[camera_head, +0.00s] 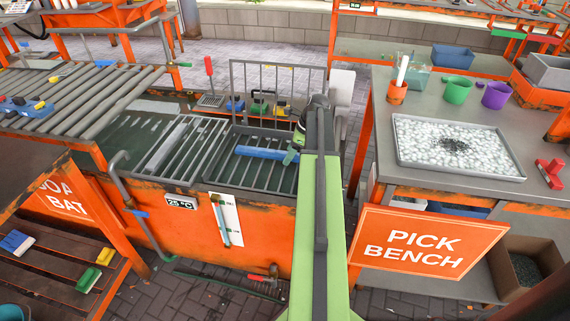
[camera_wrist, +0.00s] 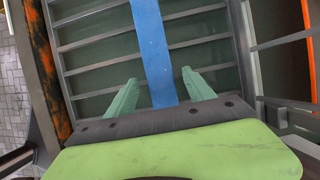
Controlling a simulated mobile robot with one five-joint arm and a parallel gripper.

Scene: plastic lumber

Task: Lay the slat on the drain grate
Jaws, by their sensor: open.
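The blue slat (camera_head: 262,153) lies across the dark bars of the drain grate (camera_head: 225,171) at the right part of the orange tank. In the wrist view the slat (camera_wrist: 151,45) runs from the top edge down to my gripper, crossing several grate bars (camera_wrist: 95,42). My gripper (camera_wrist: 160,90) is open, with one green finger on each side of the slat's near end and visible gaps between. In the head view my gripper (camera_head: 291,154) is at the slat's right end, mostly hidden behind my arm. Nothing appears clamped.
An upright wire rack (camera_head: 275,85) stands behind the grate. The tank's left part has an open-barred section (camera_head: 165,145) and a roller table (camera_head: 75,95) beyond. The pick bench (camera_head: 450,180) with a tray of white pellets (camera_head: 455,148) stands at right.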

